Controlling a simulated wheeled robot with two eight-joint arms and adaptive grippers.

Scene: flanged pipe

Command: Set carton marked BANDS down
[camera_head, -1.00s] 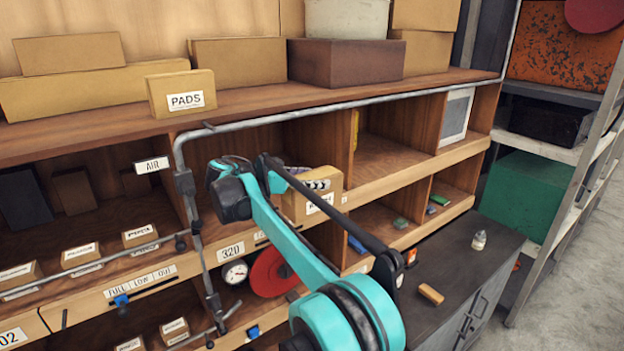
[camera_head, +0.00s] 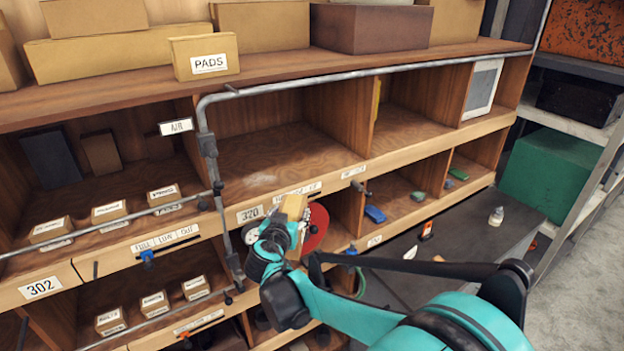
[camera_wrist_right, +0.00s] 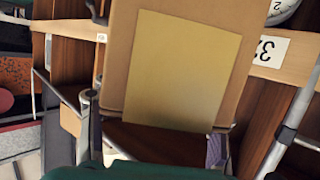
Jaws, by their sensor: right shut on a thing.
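My right gripper (camera_head: 284,232) is shut on a small tan carton (camera_head: 292,207), in front of the shelf edge near the 320 label. Part of the carton is hidden behind the gripper, and I cannot read any marking on it. In the right wrist view the carton (camera_wrist_right: 180,70) fills the upper middle, with a plain yellowish patch on its near face. I cannot tell whether it touches the shelf. The large cubby (camera_head: 265,165) above and behind it is empty. My left gripper is not in view.
A grey pipe (camera_head: 400,67) runs along the upper shelf's front and drops beside the cubby (camera_head: 212,165). A PADS carton (camera_head: 204,57) stands on top. A red disc (camera_head: 316,228) and a gauge sit behind the gripper. Small boxes (camera_head: 110,212) fill the left cubbies.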

